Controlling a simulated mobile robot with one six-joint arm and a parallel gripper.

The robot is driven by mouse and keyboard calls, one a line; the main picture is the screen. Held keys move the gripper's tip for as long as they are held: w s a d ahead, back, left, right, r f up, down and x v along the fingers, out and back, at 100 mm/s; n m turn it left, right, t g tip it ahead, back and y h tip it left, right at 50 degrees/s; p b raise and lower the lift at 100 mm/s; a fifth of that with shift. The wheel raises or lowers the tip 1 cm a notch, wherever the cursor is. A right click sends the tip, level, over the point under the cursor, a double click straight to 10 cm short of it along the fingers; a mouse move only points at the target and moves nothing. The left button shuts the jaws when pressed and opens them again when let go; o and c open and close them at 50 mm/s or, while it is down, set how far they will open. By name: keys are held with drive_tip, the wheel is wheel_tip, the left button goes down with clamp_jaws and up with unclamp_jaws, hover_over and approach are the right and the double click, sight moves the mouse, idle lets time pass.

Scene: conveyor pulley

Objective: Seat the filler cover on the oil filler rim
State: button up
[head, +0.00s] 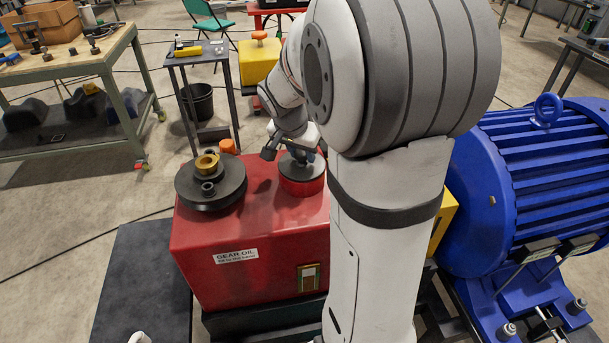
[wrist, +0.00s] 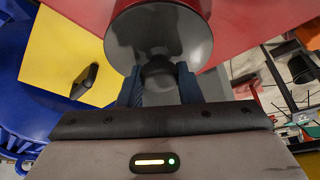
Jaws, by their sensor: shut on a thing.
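The filler cover (head: 289,170) is a dark grey disc with a knob. It lies over the top of the oil filler rim (head: 301,187), a short red cylinder on top of the red gear oil housing (head: 270,240). In the wrist view the cover (wrist: 145,38) shows its round face, with the red rim (wrist: 162,5) right behind it. My gripper (head: 306,152) is above the cover. In the wrist view my gripper (wrist: 158,74) is shut on the knob, one blue finger on each side. I cannot tell whether a small gap remains between cover and rim.
A black round flange (head: 212,194) with a brass ring (head: 207,163) stands left of the rim on the housing. An orange cap (head: 227,146) is behind it. A blue motor (head: 530,190) stands on the right. A small table (head: 200,55) and a workbench (head: 70,75) are behind left.

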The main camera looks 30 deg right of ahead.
drive_tip(key=shift+f+b, duration=0.4)
drive_tip(key=shift+b, duration=0.15)
idle(0.4)
drive_tip(key=o, duration=1.1)
drive_tip(key=shift+o, duration=0.2)
drive_tip(key=shift+r, duration=0.1)
drive_tip(key=v, duration=0.7)
drive_tip(key=shift+r, duration=0.3)
drive_tip(key=shift+a, duration=0.15)
drive_tip(key=s+a+f+n+y+p, duration=0.1)
drive_tip(key=s+a+f+n, duration=0.1)
drive_tip(key=s+a+n, duration=0.3)
drive_tip(key=s+a+f+n+y+p, duration=0.1)
drive_tip(key=s+a+n, duration=0.4)
drive_tip(key=s, duration=0.7)
drive_tip(key=shift+s+a+f+n+y, duration=0.35)
drive_tip(key=shift+a+y, duration=0.2)
drive_tip(key=shift+y, duration=0.25)
